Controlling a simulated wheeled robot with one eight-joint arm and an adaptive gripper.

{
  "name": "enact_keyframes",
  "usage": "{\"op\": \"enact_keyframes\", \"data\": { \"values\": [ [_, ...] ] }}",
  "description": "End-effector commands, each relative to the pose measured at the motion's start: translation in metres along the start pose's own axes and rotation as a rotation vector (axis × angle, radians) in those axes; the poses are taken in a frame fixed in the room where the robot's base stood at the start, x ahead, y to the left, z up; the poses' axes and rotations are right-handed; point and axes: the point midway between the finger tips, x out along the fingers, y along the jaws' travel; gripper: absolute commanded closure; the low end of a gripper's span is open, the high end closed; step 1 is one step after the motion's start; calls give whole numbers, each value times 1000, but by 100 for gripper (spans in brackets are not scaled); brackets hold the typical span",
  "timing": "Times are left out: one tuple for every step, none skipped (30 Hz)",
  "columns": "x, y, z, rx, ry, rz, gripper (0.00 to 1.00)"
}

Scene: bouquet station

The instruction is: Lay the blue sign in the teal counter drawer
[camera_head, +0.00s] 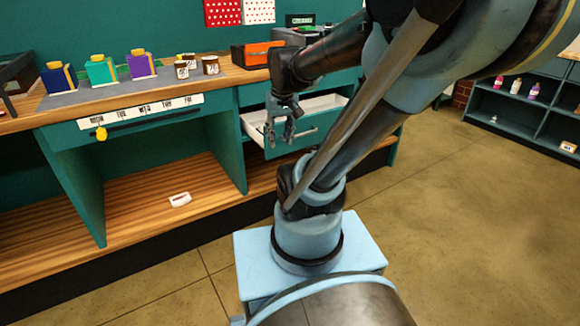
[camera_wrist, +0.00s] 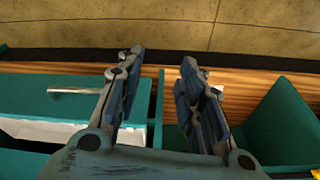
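The teal counter drawer (camera_head: 308,136) is pulled open and shows a white inside. Its front and metal handle also show at left in the wrist view (camera_wrist: 40,97). My gripper (camera_head: 279,136) hangs at the left part of the drawer, in front of its opening in the head view. In the wrist view my gripper (camera_wrist: 160,62) has its fingers spread apart with nothing between them. I cannot make out a blue sign for certain in either view. Part of the drawer's inside is hidden by my gripper and arm.
Blue (camera_head: 59,79), teal (camera_head: 101,71) and purple (camera_head: 141,65) boxes stand on a grey mat on the counter. Mugs (camera_head: 210,65) and an orange-fronted box (camera_head: 257,54) are beside them. A small white item (camera_head: 180,199) lies on the lower shelf. The floor at right is clear.

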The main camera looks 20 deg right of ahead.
Motion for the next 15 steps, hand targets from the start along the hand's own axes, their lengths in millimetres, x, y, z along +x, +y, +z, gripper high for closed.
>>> {"op": "enact_keyframes", "data": {
  "values": [
    [4,-1,16,8,-2,2,65],
    [6,-2,24,14,-4,4,65],
    [9,-3,35,20,-6,7,65],
    [11,-3,42,26,-7,9,65],
    [14,-4,50,32,-8,10,65],
    [17,-4,59,39,-10,13,65],
    [20,-4,66,44,-11,14,65],
    [22,-5,72,50,-12,15,65],
    [26,-5,79,56,-14,17,65],
    [28,-6,84,59,-14,18,65],
    [30,-6,89,63,-15,19,65],
    [32,-1,94,66,-16,20,65],
    [34,2,97,70,-17,22,65],
    [35,3,100,73,-17,22,65],
    [36,3,103,77,-18,23,65]
  ]
}}
